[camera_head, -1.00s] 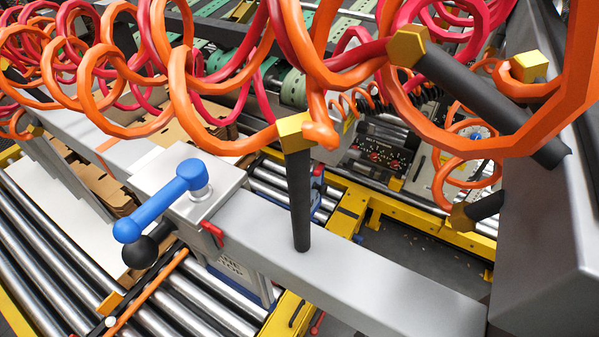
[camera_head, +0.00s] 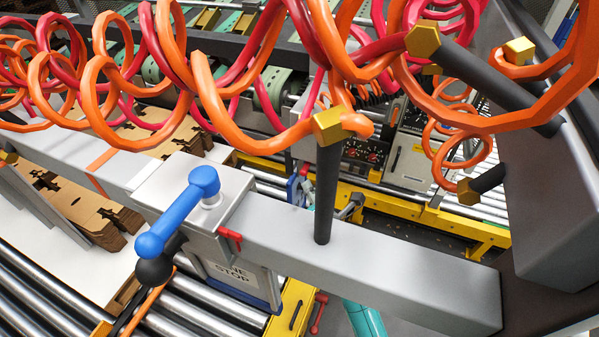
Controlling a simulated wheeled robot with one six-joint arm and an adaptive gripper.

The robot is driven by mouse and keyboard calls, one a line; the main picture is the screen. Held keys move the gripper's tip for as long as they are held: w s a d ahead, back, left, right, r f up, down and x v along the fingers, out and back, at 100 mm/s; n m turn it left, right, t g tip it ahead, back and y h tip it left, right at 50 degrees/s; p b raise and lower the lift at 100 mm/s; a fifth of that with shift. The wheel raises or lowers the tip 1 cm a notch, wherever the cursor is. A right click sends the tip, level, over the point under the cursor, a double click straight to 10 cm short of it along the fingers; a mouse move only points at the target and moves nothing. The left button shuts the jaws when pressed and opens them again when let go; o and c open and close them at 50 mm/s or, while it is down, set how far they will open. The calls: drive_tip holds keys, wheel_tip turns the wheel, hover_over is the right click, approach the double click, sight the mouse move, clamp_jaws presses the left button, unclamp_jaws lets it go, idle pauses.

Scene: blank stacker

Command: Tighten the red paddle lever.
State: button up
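A small red paddle lever (camera_head: 230,236) sits on the side of the grey box, just right of the blue crank handle. It is short and tilts down to the right. Another red lever (camera_head: 318,313) shows lower down beside the yellow plate. I cannot tell from this view how tight either one is. A dark grey piece that looks like my gripper (camera_head: 352,206) shows behind the black post, right of the paddle lever and apart from it. The post and the grey beam hide much of it, so its fingers cannot be made out.
A blue crank handle (camera_head: 178,215) with a black knob stands on the box. A grey beam (camera_head: 400,265) and black post (camera_head: 326,195) cross the middle. Orange and red coiled hoses (camera_head: 215,95) hang across the top. Rollers (camera_head: 190,325) lie below.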

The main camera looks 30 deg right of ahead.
sight(304, 172)
drive_tip(key=x, duration=1)
clamp_jaws()
